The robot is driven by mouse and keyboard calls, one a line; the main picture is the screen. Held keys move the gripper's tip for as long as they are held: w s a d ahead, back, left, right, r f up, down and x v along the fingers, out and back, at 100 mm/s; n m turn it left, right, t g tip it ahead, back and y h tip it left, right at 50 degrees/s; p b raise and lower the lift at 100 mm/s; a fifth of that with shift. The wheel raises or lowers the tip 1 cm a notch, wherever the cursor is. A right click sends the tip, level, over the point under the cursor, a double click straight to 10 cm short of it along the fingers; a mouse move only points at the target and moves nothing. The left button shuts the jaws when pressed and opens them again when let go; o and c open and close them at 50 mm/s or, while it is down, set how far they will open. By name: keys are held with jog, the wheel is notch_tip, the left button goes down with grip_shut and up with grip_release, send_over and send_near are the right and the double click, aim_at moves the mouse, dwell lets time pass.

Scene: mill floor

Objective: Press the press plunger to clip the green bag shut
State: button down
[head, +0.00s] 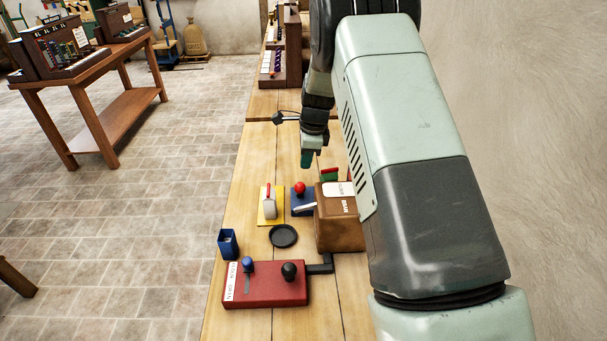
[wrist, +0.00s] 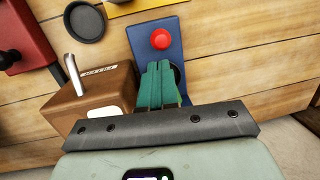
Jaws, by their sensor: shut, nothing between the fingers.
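A red ball knob (head: 300,188), which looks like the press plunger, stands on a blue base (head: 296,207) beside a brown box. The knob also shows in the wrist view (wrist: 160,39), just beyond my fingertips. My gripper (head: 306,158) has green fingers, shut and empty, pointing down above and behind the blue base. In the wrist view my fingers (wrist: 158,68) overlap the base's near part and do not visibly touch the knob. A small green piece with red (head: 329,174) shows behind the brown box; I cannot tell whether it is the green bag.
The brown box (head: 339,235) with a pale lever stands right of the base. A wall stands at right.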

jog(key=shift+s+d+r, duration=0.15)
jog(key=shift+r, duration=1.05)
jog(key=shift+s+d+r, duration=0.1)
jog(key=shift+d+r, duration=0.05)
jog(key=shift+r, duration=1)
